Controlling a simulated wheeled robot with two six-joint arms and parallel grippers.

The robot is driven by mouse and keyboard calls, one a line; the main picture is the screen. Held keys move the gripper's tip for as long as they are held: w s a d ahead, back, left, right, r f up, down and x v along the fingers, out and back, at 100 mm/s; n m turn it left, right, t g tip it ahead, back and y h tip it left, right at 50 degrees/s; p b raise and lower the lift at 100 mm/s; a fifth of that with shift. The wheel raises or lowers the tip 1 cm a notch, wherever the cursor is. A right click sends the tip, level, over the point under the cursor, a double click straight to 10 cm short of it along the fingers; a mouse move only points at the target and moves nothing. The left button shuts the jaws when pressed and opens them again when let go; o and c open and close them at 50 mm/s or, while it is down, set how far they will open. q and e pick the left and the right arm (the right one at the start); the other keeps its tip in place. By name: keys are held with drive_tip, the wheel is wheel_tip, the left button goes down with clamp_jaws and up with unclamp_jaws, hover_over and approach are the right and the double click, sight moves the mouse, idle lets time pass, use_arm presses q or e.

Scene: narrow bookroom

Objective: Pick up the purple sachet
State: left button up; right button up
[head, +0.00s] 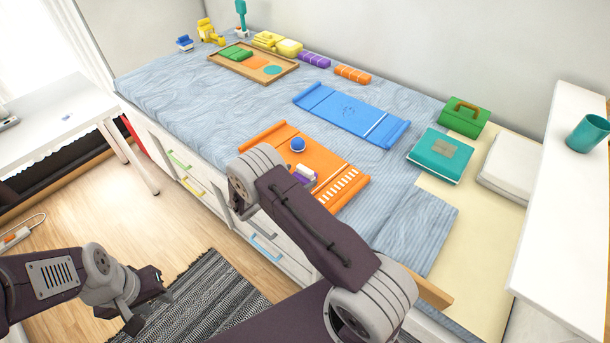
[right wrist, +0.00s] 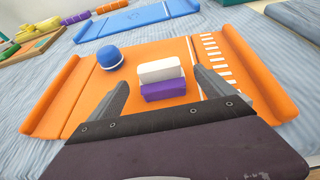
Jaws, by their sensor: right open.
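A small purple sachet (head: 304,180) lies on an orange mat (head: 272,141) on the bed, with a white block (head: 306,170) against it. In the right wrist view the purple sachet (right wrist: 165,92) is nearest me, and the white block (right wrist: 161,71) rises behind or on it; I cannot tell which. My right gripper (right wrist: 158,76) is open, its fingers on either side of the pair. In the head view my right arm hides that gripper. My left gripper (head: 150,295) hangs low over the floor, away from the bed; its jaws are unclear. Another purple piece (head: 314,59) lies at the bed's back.
A blue ball (right wrist: 110,57) sits on the orange mat, left of the sachet. A blue mat (head: 350,115) lies beyond. A wooden tray (head: 285,78) stands at the back. A teal box (head: 440,156) and green case (head: 464,116) are at the right. Striped bedding between the mats is clear.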

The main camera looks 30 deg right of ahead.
sight(305, 168)
drive_tip(key=x, duration=0.4)
drive_tip(key=shift+d, duration=0.15)
drive_tip(key=shift+r, duration=0.1)
drive_tip(key=c, duration=1.4)
drive_tip(key=shift+r, duration=0.55)
wheel_tip(305, 168, up, 3)
drive_tip(key=shift+f, duration=0.1)
drive_tip(key=s+d+r, duration=0.1)
drive_tip(key=d+r, duration=0.1)
drive_tip(key=d, duration=0.1)
drive_tip(key=s+d+r, duration=0.2)
drive_tip(key=d, duration=0.2)
drive_tip(key=s+d+r, duration=0.1)
drive_tip(key=d+r, duration=0.2)
drive_tip(key=shift+s+d, duration=0.3)
drive_tip(key=shift+s, duration=0.1)
